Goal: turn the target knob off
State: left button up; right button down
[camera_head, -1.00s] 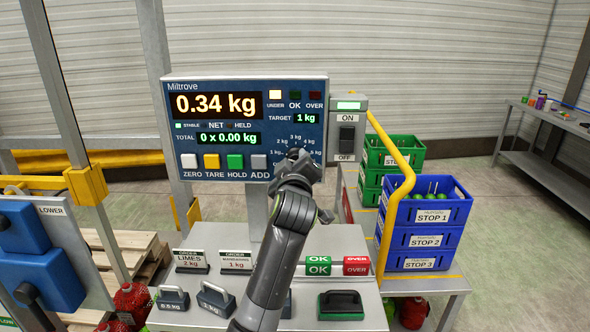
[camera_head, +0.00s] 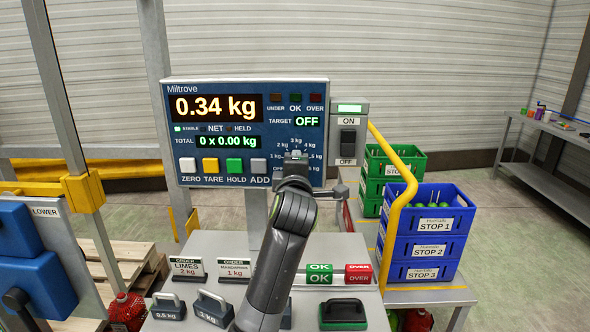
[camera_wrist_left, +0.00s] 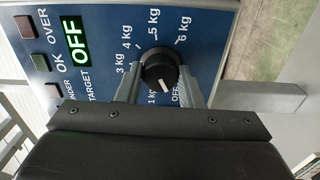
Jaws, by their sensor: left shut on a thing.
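The target knob (camera_wrist_left: 158,70) is a round black dial with a white pointer mark on the blue panel of the scale display (camera_head: 175,140). In the left wrist view its pointer faces down toward the OFF label. The fingers of my left gripper (camera_wrist_left: 160,82) stand on either side of the knob and are shut on it. In the head view my left gripper (camera_head: 296,162) is at the panel's lower right and hides the knob. The target readout (camera_head: 307,121) shows OFF. The UNDER, OK and OVER lamps look dark. The main display reads 0.34 kg.
An ON/OFF switch box (camera_head: 348,135) is fixed right of the panel. Weights (camera_head: 213,308), order cards (camera_head: 190,270) and a green-based block (camera_head: 343,313) sit on the bench below. Blue crates (camera_head: 430,240) and a yellow rail (camera_head: 405,180) stand to the right.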

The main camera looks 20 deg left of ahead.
pick_arm(q)
jog(key=shift+r+n, duration=0.3)
jog(key=shift+r, duration=0.1)
jog(key=o, duration=0.8)
jog(key=shift+o, duration=1)
jog(key=shift+w+d+f, duration=0.1)
jog(key=shift+w+f, duration=0.1)
jog(key=shift+f, duration=0.15)
